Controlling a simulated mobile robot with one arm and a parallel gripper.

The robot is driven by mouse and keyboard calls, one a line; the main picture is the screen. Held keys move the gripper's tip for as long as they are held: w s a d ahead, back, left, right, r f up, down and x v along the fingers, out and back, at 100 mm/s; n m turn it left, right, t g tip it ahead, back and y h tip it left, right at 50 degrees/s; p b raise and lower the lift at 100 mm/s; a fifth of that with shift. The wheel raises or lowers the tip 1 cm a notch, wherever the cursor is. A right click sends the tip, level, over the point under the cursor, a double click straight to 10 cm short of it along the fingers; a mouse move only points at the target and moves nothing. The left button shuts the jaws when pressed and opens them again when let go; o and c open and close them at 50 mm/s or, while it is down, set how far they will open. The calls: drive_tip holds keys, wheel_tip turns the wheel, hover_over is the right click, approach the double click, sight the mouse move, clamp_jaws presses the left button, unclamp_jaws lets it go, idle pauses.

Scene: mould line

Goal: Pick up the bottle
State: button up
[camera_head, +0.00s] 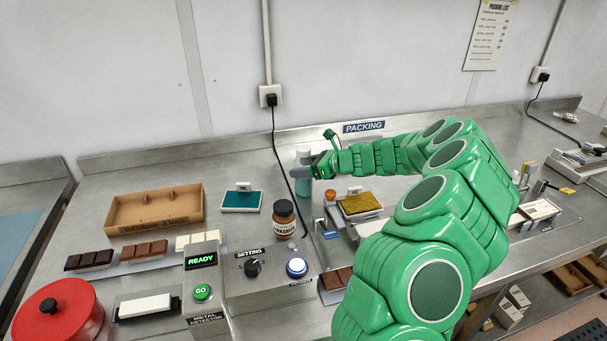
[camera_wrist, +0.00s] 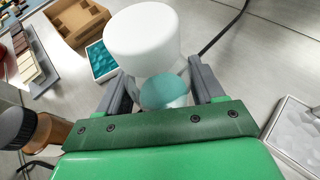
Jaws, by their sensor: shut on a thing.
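A clear bottle with teal contents and a white cap (camera_head: 304,152) is near the back of the steel bench, left of the PACKING sign. My gripper (camera_head: 303,170) reaches it from the right and is shut on its body. In the wrist view the bottle's wide white cap (camera_wrist: 142,36) stands up between the two grey fingers of my gripper (camera_wrist: 160,85), with teal showing below it. The bottle looks about upright. I cannot tell whether its base touches the bench.
A brown jar (camera_head: 284,220) stands front left of the bottle, near a black cable (camera_head: 282,160). A teal tray (camera_head: 241,201) and a cardboard box (camera_head: 155,208) lie left. A yellow-filled tray (camera_head: 361,205) is right. A control box (camera_head: 268,285) is in front.

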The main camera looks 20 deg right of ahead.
drive_tip(key=c, duration=0.3)
drive_tip(key=shift+c, duration=0.2)
drive_tip(key=shift+r, duration=0.1)
